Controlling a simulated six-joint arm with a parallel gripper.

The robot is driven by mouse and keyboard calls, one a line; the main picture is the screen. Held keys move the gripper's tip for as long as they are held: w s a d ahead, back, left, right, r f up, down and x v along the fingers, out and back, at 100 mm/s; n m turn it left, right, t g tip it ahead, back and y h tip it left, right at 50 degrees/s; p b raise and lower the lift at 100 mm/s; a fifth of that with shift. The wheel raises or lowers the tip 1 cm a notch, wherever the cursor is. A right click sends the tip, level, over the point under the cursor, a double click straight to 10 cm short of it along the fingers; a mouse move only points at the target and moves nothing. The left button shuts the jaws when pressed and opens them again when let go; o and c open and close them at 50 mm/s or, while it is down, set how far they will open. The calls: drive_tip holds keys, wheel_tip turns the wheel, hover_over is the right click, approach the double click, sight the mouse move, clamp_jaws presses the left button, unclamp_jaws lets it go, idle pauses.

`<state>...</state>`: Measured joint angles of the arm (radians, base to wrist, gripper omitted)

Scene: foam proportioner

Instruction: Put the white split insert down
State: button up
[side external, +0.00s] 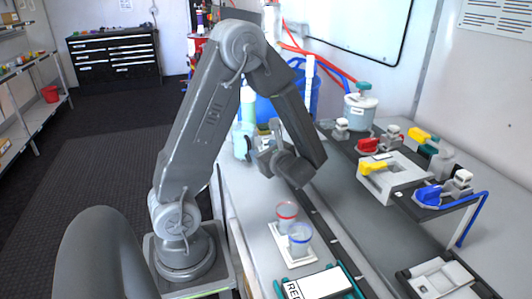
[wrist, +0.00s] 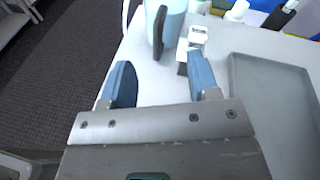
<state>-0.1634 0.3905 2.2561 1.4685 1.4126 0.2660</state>
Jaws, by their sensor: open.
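My gripper (wrist: 160,80) is open, with its two blue-grey fingers apart and only bare light worktop visible between them. A small white piece (wrist: 197,37) with a dark part at its lower end lies just beyond the right finger in the wrist view. It looks like the white split insert, but I cannot be sure. The right finger partly overlaps its near end, and I cannot tell whether they touch. In the side view my gripper (side external: 264,150) is low over the far part of the bench, and the insert is not clearly distinguishable there.
A light blue jug (wrist: 174,14) with a dark handle stands just beyond the fingers. A shallow grey tray (wrist: 238,90) lies to the right. Two clear cups, one red-rimmed (side external: 286,213) and one blue-rimmed (side external: 299,236), stand nearer the camera. Valves (side external: 368,146) line the right side.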

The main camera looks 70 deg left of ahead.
sight(265, 141)
drive_tip(key=w+a+m+t, duration=0.1)
drive_tip(key=w+a+f+m+t+y, duration=0.1)
drive_tip(key=m, duration=0.1)
drive_tip(key=w+a+f+m+y, duration=0.1)
drive_tip(key=shift+w+f+m+t, duration=0.1)
drive_tip(key=shift+f+m+t, duration=0.15)
drive_tip(key=shift+m+t, duration=0.15)
drive_tip(key=a, duration=0.7)
drive_tip(key=shift+w+a+f, duration=0.1)
drive_tip(key=shift+w+a, duration=0.1)
drive_tip(key=shift+a, duration=0.05)
clamp_jaws()
